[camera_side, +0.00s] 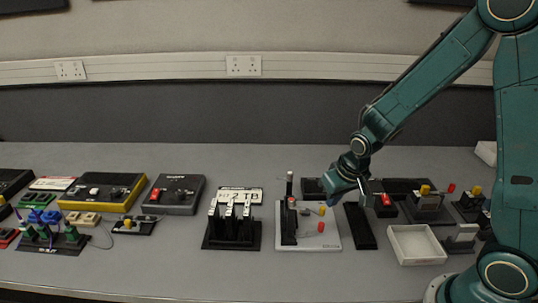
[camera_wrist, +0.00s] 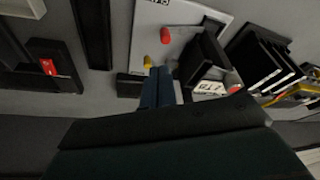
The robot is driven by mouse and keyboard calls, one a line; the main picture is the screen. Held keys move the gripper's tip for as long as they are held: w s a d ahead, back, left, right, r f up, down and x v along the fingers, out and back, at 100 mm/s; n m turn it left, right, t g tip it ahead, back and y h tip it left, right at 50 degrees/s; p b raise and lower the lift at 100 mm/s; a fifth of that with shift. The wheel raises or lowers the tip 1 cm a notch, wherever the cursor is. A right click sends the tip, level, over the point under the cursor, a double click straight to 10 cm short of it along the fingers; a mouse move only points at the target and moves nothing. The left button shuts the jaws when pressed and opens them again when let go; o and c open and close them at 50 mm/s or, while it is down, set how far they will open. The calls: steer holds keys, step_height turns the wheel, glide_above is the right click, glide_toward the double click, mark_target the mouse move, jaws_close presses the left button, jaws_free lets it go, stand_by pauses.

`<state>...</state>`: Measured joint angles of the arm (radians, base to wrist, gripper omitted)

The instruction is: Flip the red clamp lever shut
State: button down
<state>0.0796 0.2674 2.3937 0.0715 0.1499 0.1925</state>
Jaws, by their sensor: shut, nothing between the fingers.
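A pale board (camera_side: 330,241) carries a black clamp-like fixture (camera_side: 289,225) with an upright post and a small red part (camera_side: 292,202). In the wrist view the board (camera_wrist: 143,35) is at top centre, with the black fixture (camera_wrist: 203,58) on its right. A red tip (camera_wrist: 233,89) shows beside that fixture, partly hidden by my gripper body. I cannot tell whether this red part is the clamp lever. My gripper (camera_side: 331,203) is shut and empty, above and right of the fixture. Its closed fingers (camera_wrist: 158,73) point at the board's near edge in the wrist view.
A red peg (camera_side: 321,227) and a yellow peg (camera_side: 322,211) stand on the board. A black strip (camera_side: 360,226) and a white tray (camera_side: 417,245) lie to the right. A row of black upright holders (camera_side: 231,230) stands left. The front bench is clear.

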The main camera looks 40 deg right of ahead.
steer(key=shift+v, duration=0.8)
